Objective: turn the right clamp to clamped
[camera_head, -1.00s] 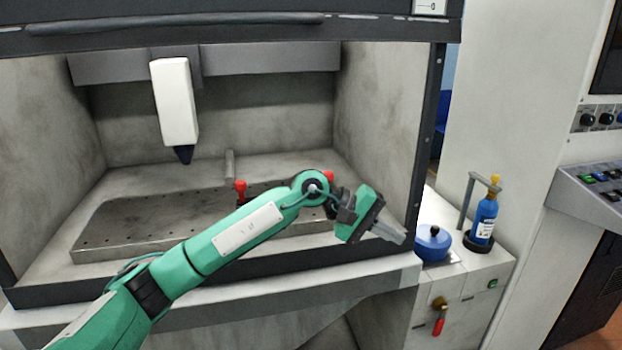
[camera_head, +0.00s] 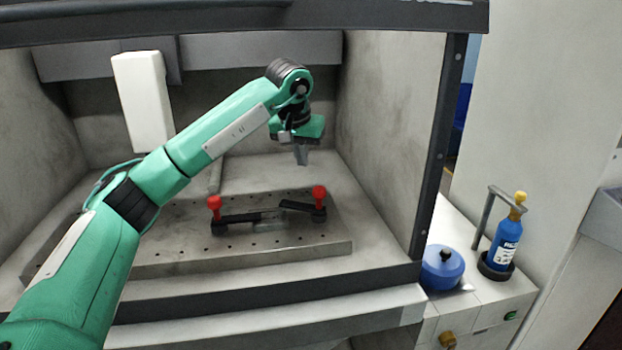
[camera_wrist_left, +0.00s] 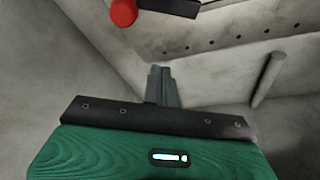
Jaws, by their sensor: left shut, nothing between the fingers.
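The right clamp has a red knob (camera_head: 319,192) and a dark arm (camera_head: 297,206) that points left, on the perforated metal plate. The left clamp has a red knob (camera_head: 214,203) and a dark arm (camera_head: 240,218) that points right, towards a thin flat piece between the two. My left gripper (camera_head: 301,158) is shut and empty, pointing down above and behind the right clamp, apart from it. In the left wrist view the shut fingers (camera_wrist_left: 161,72) show, with one red knob (camera_wrist_left: 123,12) at the top edge; I cannot tell which clamp it belongs to. My right gripper is not in view.
The plate (camera_head: 150,262) lies inside a grey enclosure with side walls and a dark front post (camera_head: 437,160). A white block (camera_head: 143,100) hangs at the back left. A blue pot (camera_head: 442,267) and a blue bottle (camera_head: 506,240) stand outside on the right.

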